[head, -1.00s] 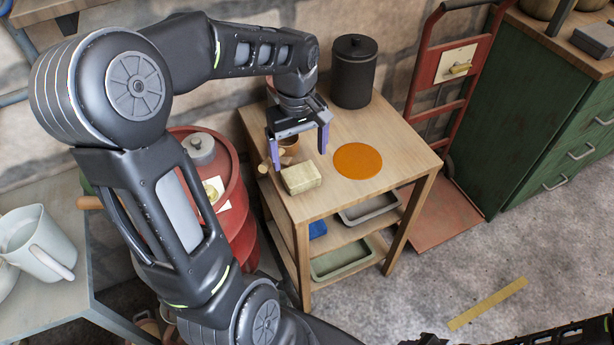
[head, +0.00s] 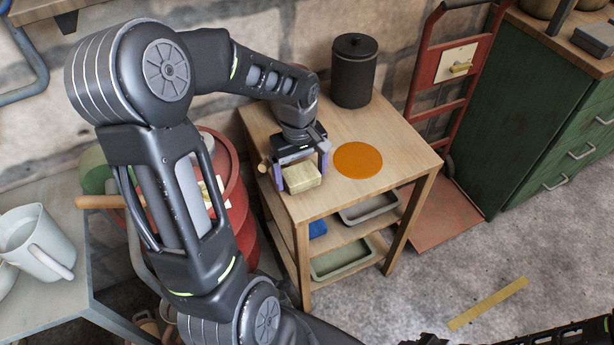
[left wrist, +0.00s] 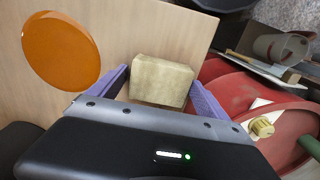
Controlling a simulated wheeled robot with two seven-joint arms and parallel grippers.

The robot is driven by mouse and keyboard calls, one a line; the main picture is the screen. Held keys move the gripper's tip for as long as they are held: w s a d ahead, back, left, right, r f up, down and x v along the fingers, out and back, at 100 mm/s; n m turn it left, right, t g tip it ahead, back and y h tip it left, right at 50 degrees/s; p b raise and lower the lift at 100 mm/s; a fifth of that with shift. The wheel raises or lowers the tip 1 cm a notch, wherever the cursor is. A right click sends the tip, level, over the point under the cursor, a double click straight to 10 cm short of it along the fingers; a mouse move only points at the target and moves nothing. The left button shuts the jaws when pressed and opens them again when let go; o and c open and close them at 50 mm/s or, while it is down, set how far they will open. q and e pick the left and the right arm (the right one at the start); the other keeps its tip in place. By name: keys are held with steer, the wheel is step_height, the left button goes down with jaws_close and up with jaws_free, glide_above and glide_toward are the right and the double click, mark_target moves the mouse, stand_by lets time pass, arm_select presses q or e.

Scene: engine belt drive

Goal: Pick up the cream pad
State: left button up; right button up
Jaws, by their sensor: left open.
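The cream pad (head: 302,178) is a pale block lying on the wooden table top, near its front left edge. My left gripper (head: 302,177) is low at the pad, open, with one purple finger on each side of it. In the left wrist view the pad (left wrist: 161,81) lies between the open fingertips of the left gripper (left wrist: 160,88). I cannot tell whether either finger touches it. My right gripper is not clearly visible; only a dark part of my arm shows at the bottom right of the head view.
An orange disc (head: 358,160) lies on the table (head: 400,150) right of the pad. A dark canister (head: 354,72) stands at the back. A red drum (head: 238,190) is left of the table. Trays (head: 342,258) sit on the shelves below.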

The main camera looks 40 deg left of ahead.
mark_target(300, 173)
stand_by(0.6)
arm_select(q)
steer(key=c, duration=1.1)
step_height(300, 173, up, 10)
steer(key=shift+p, duration=0.35)
steer(key=o, duration=0.8)
steer(key=c, duration=0.8)
